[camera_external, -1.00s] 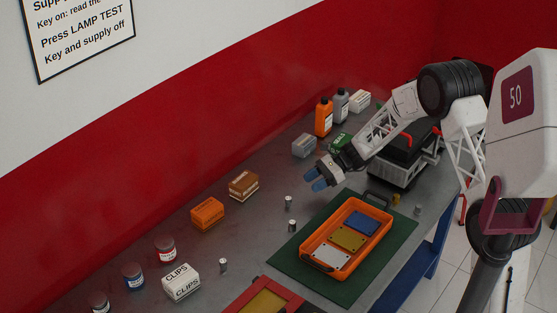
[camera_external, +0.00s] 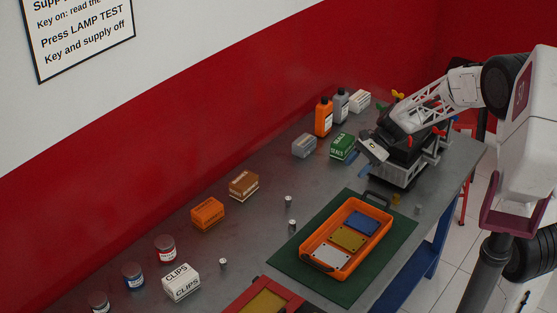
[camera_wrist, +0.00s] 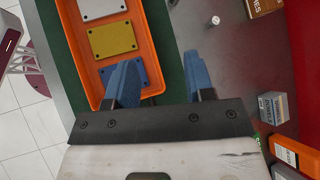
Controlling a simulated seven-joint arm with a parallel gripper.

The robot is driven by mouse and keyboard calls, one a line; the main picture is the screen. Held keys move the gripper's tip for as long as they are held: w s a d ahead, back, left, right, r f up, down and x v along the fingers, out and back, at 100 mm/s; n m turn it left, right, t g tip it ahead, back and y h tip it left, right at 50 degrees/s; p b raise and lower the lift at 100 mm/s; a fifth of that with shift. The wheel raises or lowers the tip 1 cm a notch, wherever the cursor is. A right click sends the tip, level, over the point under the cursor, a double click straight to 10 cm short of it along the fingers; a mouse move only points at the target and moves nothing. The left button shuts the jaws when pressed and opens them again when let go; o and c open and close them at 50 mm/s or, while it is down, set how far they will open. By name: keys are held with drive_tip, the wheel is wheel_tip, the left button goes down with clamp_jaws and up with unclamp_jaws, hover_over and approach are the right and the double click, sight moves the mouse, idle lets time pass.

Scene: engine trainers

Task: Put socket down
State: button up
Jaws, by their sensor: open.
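Small silver cylinders that look like sockets stand on the grey bench: one (camera_external: 288,201) and another (camera_external: 292,226) left of the green mat, and a third (camera_external: 223,264) nearer the front. One silver cylinder also shows in the wrist view (camera_wrist: 215,20). I cannot tell which one the task means. My gripper (camera_external: 364,171) is above the bench beside the black engine trainer, behind the orange tray. In the wrist view my gripper (camera_wrist: 160,80) has its blue fingers apart, with nothing between them. It is well away from the silver cylinders on the left.
An orange tray (camera_external: 381,226) with white, yellow and blue plates lies on the green mat (camera_external: 400,242). The engine trainer (camera_external: 402,172) stands at the right. Boxes, including a green one (camera_external: 343,146), and bottles line the back.

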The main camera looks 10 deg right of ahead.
drive_tip(key=s+d+r+n+t+h, duration=0.2)
drive_tip(key=s+d+r+n+h, duration=0.1)
drive_tip(key=s+d, duration=0.5)
drive_tip(key=s+d+r+n+t+h, duration=0.2)
drive_tip(key=s+d+r, duration=0.3)
drive_tip(key=s, duration=0.9)
drive_tip(key=s+d+r+n+t+h, duration=0.2)
drive_tip(key=s+d+r+n+h, duration=0.2)
drive_tip(key=s+d, duration=0.7)
drive_tip(key=shift+o, duration=0.5)
idle(0.4)
